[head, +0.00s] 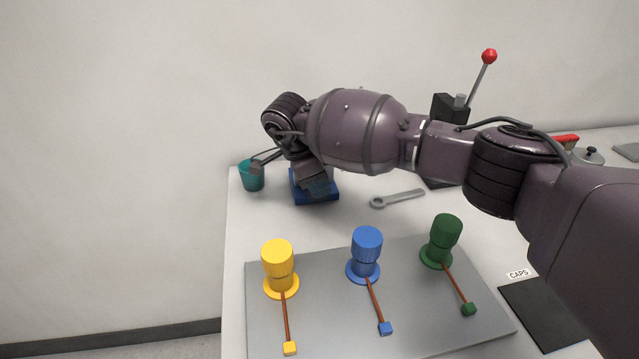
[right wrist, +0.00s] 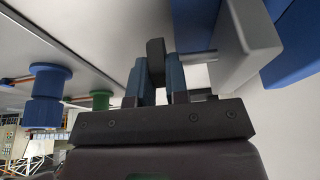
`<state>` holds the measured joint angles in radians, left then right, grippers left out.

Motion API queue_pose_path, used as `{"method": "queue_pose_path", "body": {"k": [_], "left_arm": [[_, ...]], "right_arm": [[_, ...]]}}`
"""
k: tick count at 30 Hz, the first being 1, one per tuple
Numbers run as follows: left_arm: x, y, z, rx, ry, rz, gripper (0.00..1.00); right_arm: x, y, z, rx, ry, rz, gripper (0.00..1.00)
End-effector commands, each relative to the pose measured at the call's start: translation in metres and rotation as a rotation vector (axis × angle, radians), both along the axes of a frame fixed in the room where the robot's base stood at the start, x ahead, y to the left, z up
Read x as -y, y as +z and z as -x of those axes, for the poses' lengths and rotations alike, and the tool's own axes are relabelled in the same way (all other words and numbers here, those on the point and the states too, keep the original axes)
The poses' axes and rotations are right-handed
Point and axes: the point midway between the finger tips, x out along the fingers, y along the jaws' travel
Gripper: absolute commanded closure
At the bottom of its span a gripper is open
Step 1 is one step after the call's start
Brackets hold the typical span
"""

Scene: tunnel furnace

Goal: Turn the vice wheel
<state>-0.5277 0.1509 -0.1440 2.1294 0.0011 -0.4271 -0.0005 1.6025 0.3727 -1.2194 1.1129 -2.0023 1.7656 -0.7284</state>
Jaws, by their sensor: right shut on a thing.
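The blue vice (head: 302,199) stands on the table towards the back left, partly hidden by my right gripper (head: 316,187). In the right wrist view, my right gripper (right wrist: 156,72) is shut on the dark vice wheel (right wrist: 156,52), with one finger on each side of it. A grey shaft (right wrist: 200,57) runs from beside the wheel to the grey and blue vice body (right wrist: 248,38). Most of the wheel is hidden in the head view. My left gripper is not in view.
A teal cup (head: 251,178) stands left of the vice, and a wrench (head: 397,199) lies to its right. A grey board with yellow (head: 279,265), blue (head: 366,250) and green (head: 442,238) valves is in front. A red-knobbed lever (head: 488,57) stands behind my arm.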

Motion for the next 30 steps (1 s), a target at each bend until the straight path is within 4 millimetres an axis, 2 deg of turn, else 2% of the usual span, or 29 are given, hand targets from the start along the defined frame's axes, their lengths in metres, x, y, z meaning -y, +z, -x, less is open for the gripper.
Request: {"method": "queue_pose_path", "body": {"k": [12, 30], "left_arm": [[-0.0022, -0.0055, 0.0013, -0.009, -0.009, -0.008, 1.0], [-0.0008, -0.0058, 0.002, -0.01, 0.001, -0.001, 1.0]], "right_arm": [[-0.0046, -0.0014, 0.0003, 0.047, -0.001, 0.23, 1.0], [-0.0053, -0.001, 0.0008, 0.056, -0.001, 0.277, 1.0]]}}
